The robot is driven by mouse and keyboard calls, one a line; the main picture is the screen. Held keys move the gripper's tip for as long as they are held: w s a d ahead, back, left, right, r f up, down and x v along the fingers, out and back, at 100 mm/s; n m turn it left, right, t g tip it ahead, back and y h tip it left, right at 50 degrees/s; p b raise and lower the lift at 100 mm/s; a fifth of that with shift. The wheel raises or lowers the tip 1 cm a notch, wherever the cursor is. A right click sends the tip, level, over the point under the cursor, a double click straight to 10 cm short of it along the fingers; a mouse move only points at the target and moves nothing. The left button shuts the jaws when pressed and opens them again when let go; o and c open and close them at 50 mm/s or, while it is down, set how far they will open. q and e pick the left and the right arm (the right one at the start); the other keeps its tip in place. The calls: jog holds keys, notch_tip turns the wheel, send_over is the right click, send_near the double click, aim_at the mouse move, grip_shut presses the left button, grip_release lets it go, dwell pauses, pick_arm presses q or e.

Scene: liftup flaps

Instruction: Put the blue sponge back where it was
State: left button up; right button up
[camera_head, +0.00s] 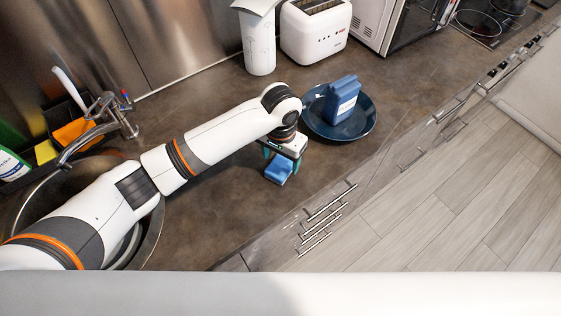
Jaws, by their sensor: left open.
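The blue sponge (279,172) lies on the brown counter, close to its front edge. My left gripper (281,160) is right above the sponge and pointing down, with its fingers open. The fingers overlap the sponge in the view, so I cannot tell whether they touch it. The wrist hides the far part of the sponge. My right gripper does not show.
A dark blue plate (361,126) with a blue carton (341,99) stands right of my gripper. A white toaster (315,30) and a paper towel holder (258,45) stand behind. The sink (152,237) with its faucet (88,133), a yellow sponge (45,152) and an orange item (75,132) are at the left.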

aim_at(281, 165)
pick_arm(q)
notch_tip(281, 165, up, 10)
jog(key=b, duration=0.1)
jog(key=shift+f, duration=0.2)
dwell(0.3)
